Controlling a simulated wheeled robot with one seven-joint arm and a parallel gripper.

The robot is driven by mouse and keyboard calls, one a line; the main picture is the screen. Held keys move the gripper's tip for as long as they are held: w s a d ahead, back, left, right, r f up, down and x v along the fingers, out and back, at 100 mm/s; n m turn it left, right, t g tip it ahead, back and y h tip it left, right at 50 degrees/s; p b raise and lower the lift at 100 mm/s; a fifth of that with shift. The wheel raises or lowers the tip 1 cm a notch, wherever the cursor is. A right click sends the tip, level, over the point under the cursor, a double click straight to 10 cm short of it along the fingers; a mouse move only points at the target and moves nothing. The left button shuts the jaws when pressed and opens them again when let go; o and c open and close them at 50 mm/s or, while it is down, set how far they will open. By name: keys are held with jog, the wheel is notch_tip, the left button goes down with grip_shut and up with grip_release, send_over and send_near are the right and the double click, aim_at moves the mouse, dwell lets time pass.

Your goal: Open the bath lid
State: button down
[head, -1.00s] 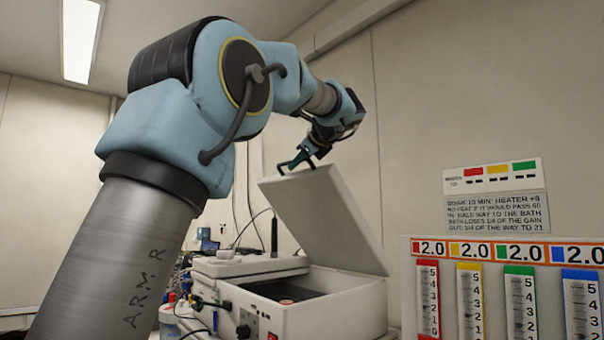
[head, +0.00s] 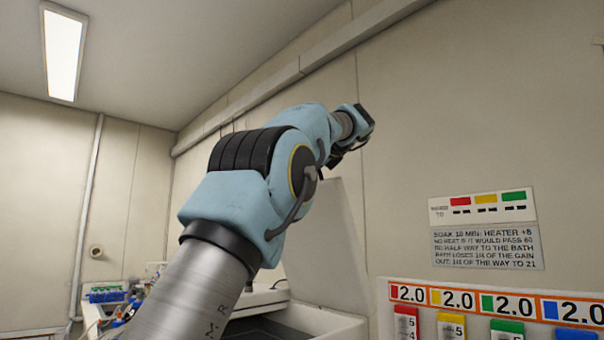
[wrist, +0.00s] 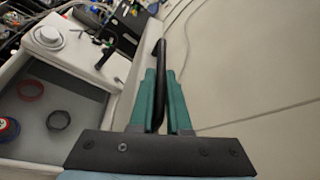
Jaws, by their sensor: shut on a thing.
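The white bath lid (head: 328,240) stands raised, close to upright, at the back of the bath (head: 340,325) in the head view. In the wrist view, my gripper (wrist: 161,75) has its green fingers on both sides of the lid's black handle (wrist: 160,52) and is shut on it. My gripper also shows small and dark near the lid's top edge in the head view (head: 334,160), partly hidden by my arm. The bath interior (wrist: 88,105) is uncovered in the wrist view.
Inside the bath are a dark ring (wrist: 58,120), a reddish ring (wrist: 30,89) and a red-and-blue item (wrist: 8,128). Cluttered gear (head: 107,293) stands at the left. A wall sign (head: 487,248) and a coloured scale panel (head: 490,300) are at the right.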

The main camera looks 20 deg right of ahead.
jog(key=shift+w+d+r, duration=0.2)
jog(key=shift+w+d, duration=0.05)
jog(key=shift+d, duration=0.3)
jog(key=c, duration=1.2)
grip_release()
jog(key=shift+o, duration=0.2)
jog(key=b+v, duration=0.1)
jog(key=v, duration=1)
